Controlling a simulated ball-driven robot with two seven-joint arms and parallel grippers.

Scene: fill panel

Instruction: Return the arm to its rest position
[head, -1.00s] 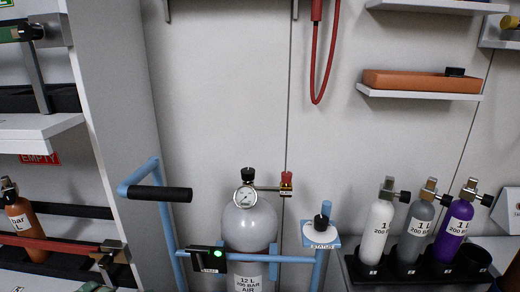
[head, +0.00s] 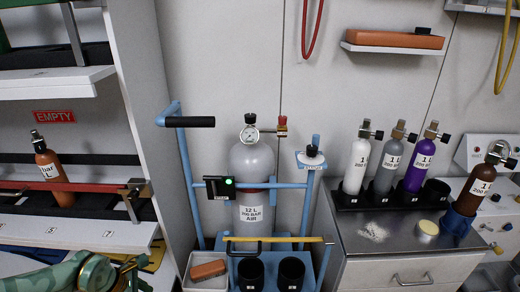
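A green-patterned arm link (head: 50,276), which looks like part of my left arm, comes in at the lower left corner. Dark parts at its end, possibly my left gripper (head: 126,274), are cut by the bottom edge. Its fingers cannot be made out, and I see nothing held. My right arm and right gripper are out of view.
A blue trolley (head: 186,170) holds a grey 12 L cylinder (head: 252,165). A steel counter (head: 385,240) at right bears white (head: 356,167), grey (head: 388,168), purple (head: 419,165) and brown (head: 474,195) cylinders. Left shelves hold an orange cylinder (head: 47,165).

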